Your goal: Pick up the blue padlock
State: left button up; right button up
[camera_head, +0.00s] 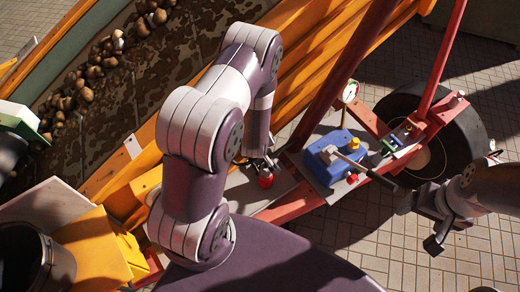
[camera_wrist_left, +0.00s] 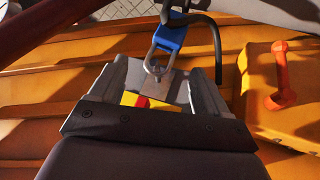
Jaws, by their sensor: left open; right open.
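The blue padlock (camera_wrist_left: 170,37) shows at the top centre of the left wrist view. Its metal shackle (camera_wrist_left: 160,58) points down toward my left gripper (camera_wrist_left: 153,82), just beyond the fingertips. The left gripper's grey fingers are apart, and I see no padlock held between them. In the head view my left gripper (camera_head: 259,163) is at the end of the central arm, partly hidden, by a small red part (camera_head: 265,180). I cannot make out the padlock there. My right gripper (camera_head: 423,226) is open and empty at the right, above the paving.
A blue unit (camera_head: 334,158) with yellow and red caps sits on the red frame, right of my left gripper. A black wheel (camera_head: 470,135) stands behind it. Potatoes (camera_head: 85,93) lie on a brown belt. A black cable (camera_wrist_left: 217,45) hangs beside the padlock; an orange handle (camera_wrist_left: 282,75) is right.

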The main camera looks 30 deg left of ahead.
pick_arm(q)
jog(key=x, duration=0.3)
jog(key=shift+s+a+f+p, duration=0.1)
jog(key=shift+a+f+p, duration=0.2)
jog(key=shift+f+p, duration=0.1)
jog(key=shift+w+f, duration=0.25)
jog(key=shift+s+r, duration=0.1)
jog(key=shift+s, duration=0.1)
grip_shut()
jog(key=shift+s, duration=0.1)
